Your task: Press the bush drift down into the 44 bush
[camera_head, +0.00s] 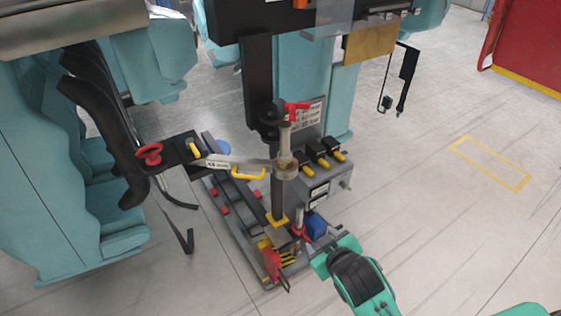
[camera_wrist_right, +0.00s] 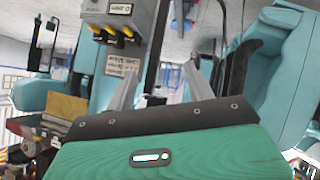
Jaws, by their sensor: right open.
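A pale steel cylinder that looks like the bush drift (camera_head: 285,139) stands upright at the end of a flat metal link marked 44. Its lower end meets the round 44 bush (camera_head: 286,170); how deep it sits, I cannot tell. A dark upright post is behind and below it. My right gripper (camera_head: 318,262) is low and to the right of the post, apart from the drift. In the right wrist view its two grey fingers (camera_wrist_right: 160,68) stand apart with nothing held between them. My left gripper is not in view.
A grey box with black-and-yellow handles (camera_head: 322,152) stands close right of the post. A red clamp (camera_head: 272,264) and blue block (camera_head: 315,226) sit on the base. Teal seats (camera_head: 60,200) fill the left. Floor to the right is clear, with a yellow outline (camera_head: 490,163).

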